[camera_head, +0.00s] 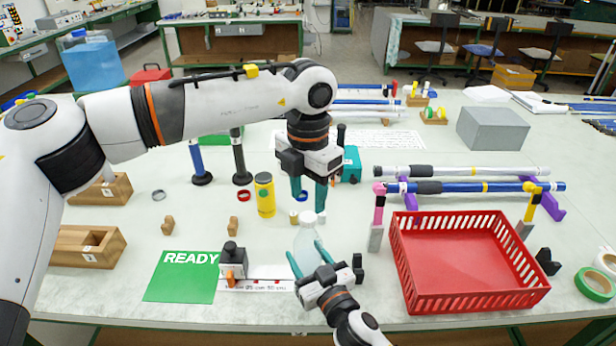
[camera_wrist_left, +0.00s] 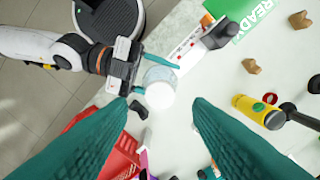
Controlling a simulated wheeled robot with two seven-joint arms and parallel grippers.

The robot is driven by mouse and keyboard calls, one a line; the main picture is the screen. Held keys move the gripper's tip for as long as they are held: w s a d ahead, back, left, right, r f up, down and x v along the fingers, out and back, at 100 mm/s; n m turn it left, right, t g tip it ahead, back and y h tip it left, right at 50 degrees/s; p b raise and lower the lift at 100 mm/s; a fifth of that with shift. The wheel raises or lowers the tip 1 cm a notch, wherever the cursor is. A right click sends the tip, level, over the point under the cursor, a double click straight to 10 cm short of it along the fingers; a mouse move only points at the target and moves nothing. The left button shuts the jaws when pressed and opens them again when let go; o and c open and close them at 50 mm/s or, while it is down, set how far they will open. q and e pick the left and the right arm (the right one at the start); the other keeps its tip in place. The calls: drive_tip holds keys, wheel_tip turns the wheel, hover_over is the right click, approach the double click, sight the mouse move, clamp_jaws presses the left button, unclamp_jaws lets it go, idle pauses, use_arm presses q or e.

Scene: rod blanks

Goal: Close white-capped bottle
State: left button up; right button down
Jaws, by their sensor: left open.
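The clear bottle (camera_head: 306,243) with a white cap (camera_head: 308,217) stands upright near the table's front edge. In the left wrist view, the round white cap (camera_wrist_left: 160,96) is seen from above, between my left fingertips and apart from them. My left gripper (camera_head: 308,197) points down above the bottle, open and empty; its teal fingers also flank the left wrist view (camera_wrist_left: 160,106). Whether the cap is fully seated cannot be told.
A red crate (camera_head: 408,276) stands to the right. A green READY mat (camera_head: 180,278) and a grey-black device (camera_head: 233,262) lie to the left. A yellow bottle (camera_head: 265,198) stands behind left. Rods (camera_head: 460,187) rest on purple supports at the right.

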sight(308, 216)
use_arm(q)
drive_tip(key=shift+f, duration=2.35)
clamp_jaws()
drive_tip(key=shift+m, duration=0.9)
drive_tip(key=shift+o, duration=0.7)
unclamp_jaws()
wheel_tip(308, 216, up, 12)
